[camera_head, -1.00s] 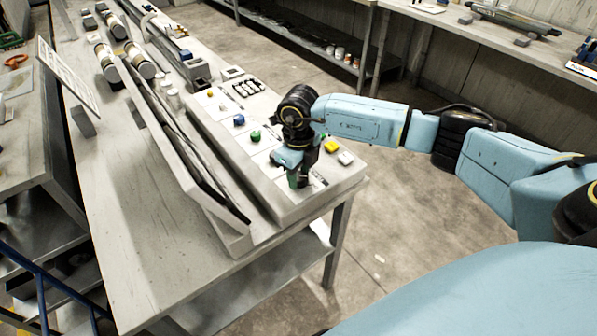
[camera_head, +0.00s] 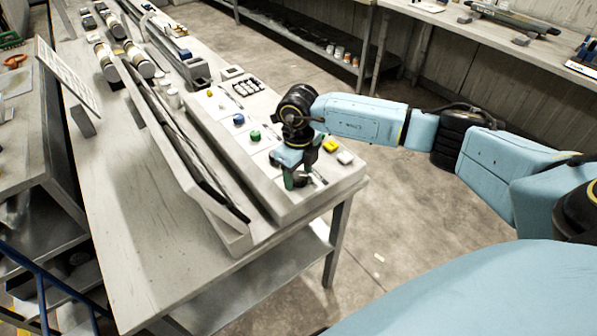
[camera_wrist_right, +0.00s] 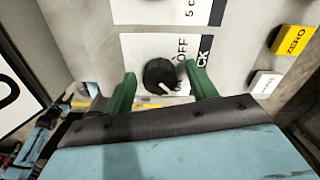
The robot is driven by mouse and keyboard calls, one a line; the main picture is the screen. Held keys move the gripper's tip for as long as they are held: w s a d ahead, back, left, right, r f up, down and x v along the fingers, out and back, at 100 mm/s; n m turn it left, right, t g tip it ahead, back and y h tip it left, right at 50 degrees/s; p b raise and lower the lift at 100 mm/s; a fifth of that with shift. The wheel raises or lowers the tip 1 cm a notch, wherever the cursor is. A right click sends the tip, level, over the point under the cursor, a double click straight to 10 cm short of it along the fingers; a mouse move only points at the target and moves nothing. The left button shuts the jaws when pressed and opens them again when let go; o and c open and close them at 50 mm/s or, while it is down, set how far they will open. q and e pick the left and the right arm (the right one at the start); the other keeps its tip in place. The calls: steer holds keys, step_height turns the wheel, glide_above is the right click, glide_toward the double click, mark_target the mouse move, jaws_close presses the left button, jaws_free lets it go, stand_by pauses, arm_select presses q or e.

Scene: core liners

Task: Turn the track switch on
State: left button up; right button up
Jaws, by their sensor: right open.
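The track switch (camera_wrist_right: 160,75) is a round black knob with a white pointer line on a white label, where "OFF" and part of "CK" can be read. In the right wrist view, the pointer aims down and to the right. My right gripper (camera_wrist_right: 163,88) is open, with one green finger on each side of the knob. I cannot tell whether the fingers touch it. In the head view, my right gripper (camera_head: 298,180) is over the near end of the grey control panel (camera_head: 232,150) and hides the knob. My left gripper is not in view.
A yellow ZERO button (camera_wrist_right: 292,40) and a white button (camera_wrist_right: 265,83) sit right of the switch. Blue (camera_head: 239,119) and green (camera_head: 255,135) knobs stand farther along the panel. A long sloping rail (camera_head: 170,130) runs beside it on the table (camera_head: 130,230).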

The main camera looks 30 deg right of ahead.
mark_target(299, 174)
step_height(299, 174, up, 13)
steer(key=shift+r, duration=0.2)
stand_by(0.4)
stand_by(0.4)
